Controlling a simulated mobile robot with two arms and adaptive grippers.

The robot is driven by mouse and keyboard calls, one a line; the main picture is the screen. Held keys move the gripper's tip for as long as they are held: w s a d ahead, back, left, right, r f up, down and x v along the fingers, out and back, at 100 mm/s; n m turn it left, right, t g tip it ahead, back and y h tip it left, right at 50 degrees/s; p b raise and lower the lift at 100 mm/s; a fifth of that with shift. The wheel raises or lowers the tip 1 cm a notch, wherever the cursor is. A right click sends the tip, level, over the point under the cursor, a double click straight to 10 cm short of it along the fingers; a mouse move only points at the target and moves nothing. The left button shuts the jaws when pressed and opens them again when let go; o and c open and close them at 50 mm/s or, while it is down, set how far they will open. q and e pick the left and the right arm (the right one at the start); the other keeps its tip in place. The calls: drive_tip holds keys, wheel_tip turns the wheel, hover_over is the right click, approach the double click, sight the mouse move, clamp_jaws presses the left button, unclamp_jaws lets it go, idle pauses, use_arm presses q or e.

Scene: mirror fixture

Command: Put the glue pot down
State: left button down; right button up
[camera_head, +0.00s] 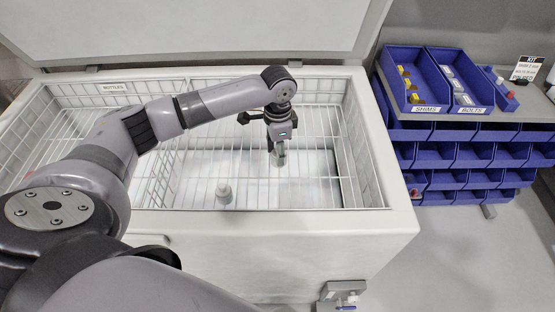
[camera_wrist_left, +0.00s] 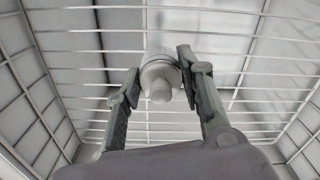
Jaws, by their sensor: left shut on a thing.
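The glue pot (camera_wrist_left: 158,84) is a pale round pot with a narrower top, seen from above between the fingers in the left wrist view. My left gripper (camera_head: 278,153) points down into the white chest and is shut on the pot, which shows as a small grey shape (camera_head: 278,160) below the fingers in the head view. The pot is over the wire basket (camera_head: 300,140), whose grid also shows behind it in the wrist view. I cannot tell whether it touches the basket floor. My right gripper is not in view.
A "BOTTLES" label (camera_head: 114,88) is on the rear left rim. The chest's front rim (camera_head: 290,222) and raised lid (camera_head: 190,28) bound the space. Blue bins (camera_head: 450,155) stand at the right.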

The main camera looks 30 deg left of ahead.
use_arm(q)
wheel_tip(320, 180, down, 4)
drive_tip(key=shift+f, duration=0.1)
drive_tip(key=c, duration=1.1)
unclamp_jaws()
drive_tip(key=shift+o, duration=0.2)
wheel_tip(320, 180, up, 12)
drive_tip(key=shift+r, duration=0.1)
